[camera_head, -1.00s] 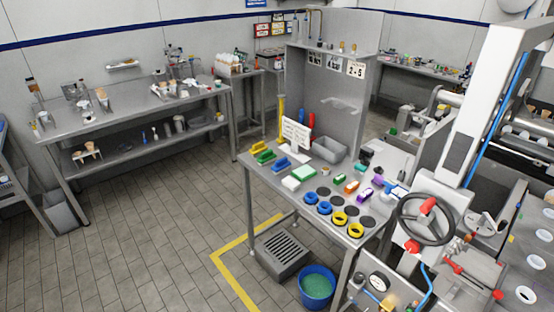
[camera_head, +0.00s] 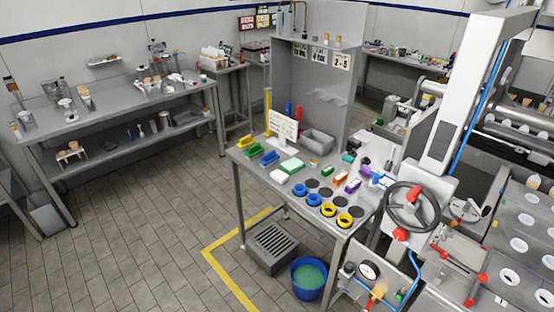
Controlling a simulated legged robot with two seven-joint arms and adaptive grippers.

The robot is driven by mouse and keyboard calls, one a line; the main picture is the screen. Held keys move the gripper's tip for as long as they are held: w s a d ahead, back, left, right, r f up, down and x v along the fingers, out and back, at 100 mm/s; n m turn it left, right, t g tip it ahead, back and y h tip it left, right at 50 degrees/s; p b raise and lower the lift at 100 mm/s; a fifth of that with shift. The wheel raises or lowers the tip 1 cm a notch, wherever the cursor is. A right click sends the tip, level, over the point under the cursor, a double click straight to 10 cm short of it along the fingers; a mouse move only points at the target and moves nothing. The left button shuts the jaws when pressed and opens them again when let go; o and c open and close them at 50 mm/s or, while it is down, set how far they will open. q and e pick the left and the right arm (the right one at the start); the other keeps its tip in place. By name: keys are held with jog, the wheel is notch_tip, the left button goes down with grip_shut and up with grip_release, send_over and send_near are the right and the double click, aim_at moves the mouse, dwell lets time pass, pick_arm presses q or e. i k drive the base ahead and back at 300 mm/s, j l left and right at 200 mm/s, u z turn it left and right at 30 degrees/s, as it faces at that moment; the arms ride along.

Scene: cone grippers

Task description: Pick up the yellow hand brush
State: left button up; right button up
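The yellow hand brush (camera_head: 247,142) lies at the back left corner of the steel table (camera_head: 240,174) in the middle of the view. It is small at this distance. A green brush (camera_head: 252,150) and a blue brush (camera_head: 269,158) lie in a row with it, toward the front right. Neither of my grippers shows in the view, and nothing is seen touching the yellow brush.
A white sign (camera_head: 283,127) and a grey bin (camera_head: 317,140) stand behind the brushes. A grey crate (camera_head: 272,248) and a blue bucket (camera_head: 308,278) sit on the floor at the table. A machine with a handwheel (camera_head: 412,208) stands right. The tiled floor at left is clear.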

aim_at(247, 141)
jog(key=i+u, duration=0.1)
jog(key=u, duration=0.25)
jog(key=j+u, duration=0.1)
jog(key=u, duration=0.25)
jog(key=i+u, duration=0.15)
jog(key=u, duration=0.2)
jog(key=i, duration=4.4)
jog(key=i+z, duration=0.1)
jog(key=z, duration=0.4)
jog(key=i+z, duration=0.15)
jog(key=z, duration=0.3)
jog(key=j+z, duration=0.1)
jog(key=z, duration=0.4)
jog(key=i+j+z, duration=0.15)
jog(key=z, duration=0.35)
